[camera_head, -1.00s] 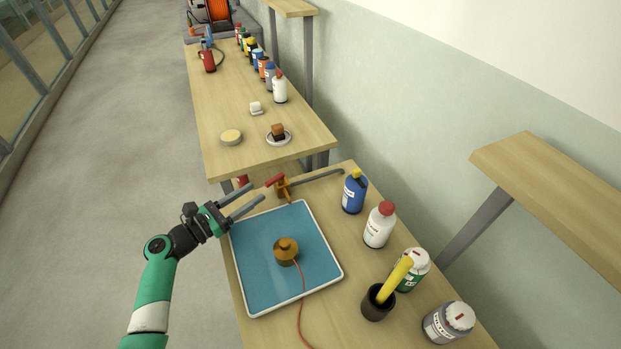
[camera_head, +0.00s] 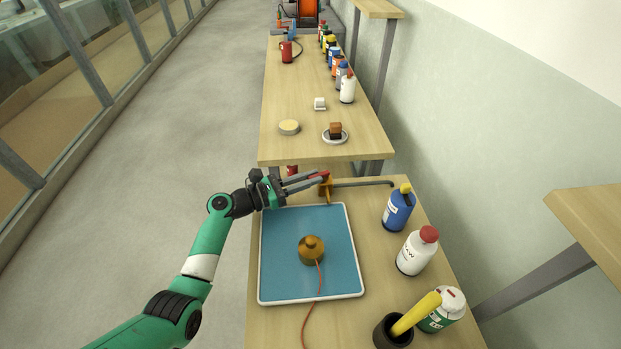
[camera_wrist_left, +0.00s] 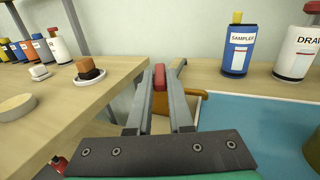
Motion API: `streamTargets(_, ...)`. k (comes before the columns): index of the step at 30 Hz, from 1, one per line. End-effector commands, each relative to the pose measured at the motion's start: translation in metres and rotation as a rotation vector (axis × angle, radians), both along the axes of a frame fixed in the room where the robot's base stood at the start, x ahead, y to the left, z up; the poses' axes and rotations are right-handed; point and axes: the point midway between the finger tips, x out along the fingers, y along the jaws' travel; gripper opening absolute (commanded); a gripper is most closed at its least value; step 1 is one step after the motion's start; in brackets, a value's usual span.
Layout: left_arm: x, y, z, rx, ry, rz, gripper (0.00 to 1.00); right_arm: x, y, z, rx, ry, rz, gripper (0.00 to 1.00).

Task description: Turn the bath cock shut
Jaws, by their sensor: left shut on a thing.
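The bath cock has a brass body (camera_head: 327,191) and a red lever handle (camera_head: 319,175), and stands at the far edge of the blue bath tray (camera_head: 262,277). A grey pipe (camera_head: 362,184) runs from it to the right. My left gripper (camera_head: 318,181) is shut on the red handle. In the left wrist view the red handle (camera_wrist_left: 159,78) shows between the two grey fingers (camera_wrist_left: 160,92), and part of the brass body (camera_wrist_left: 192,101) shows behind the right finger. My right gripper is in neither view.
A brass weight (camera_head: 311,252) with an orange cord sits in the bath. A blue bottle (camera_head: 398,210), a white bottle (camera_head: 416,252) and a dark cup (camera_head: 391,333) line the bench's right side. A second bench (camera_head: 290,95) stands beyond, holding a soap-like block on a dish (camera_head: 335,136).

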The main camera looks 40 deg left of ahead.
Motion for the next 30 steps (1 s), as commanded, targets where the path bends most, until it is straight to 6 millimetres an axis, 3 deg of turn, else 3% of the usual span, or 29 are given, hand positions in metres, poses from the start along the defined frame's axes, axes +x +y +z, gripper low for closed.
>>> streamTargets(11,0.000,-0.002,0.002,0.000,0.002,0.014,0.00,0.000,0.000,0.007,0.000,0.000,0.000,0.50)
streamTargets(24,-0.003,-0.014,0.005,0.000,0.005,0.246,0.00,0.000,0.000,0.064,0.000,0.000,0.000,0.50)
streamTargets(30,-0.003,-0.021,0.003,0.001,0.003,0.383,0.00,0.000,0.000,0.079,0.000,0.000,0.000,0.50)
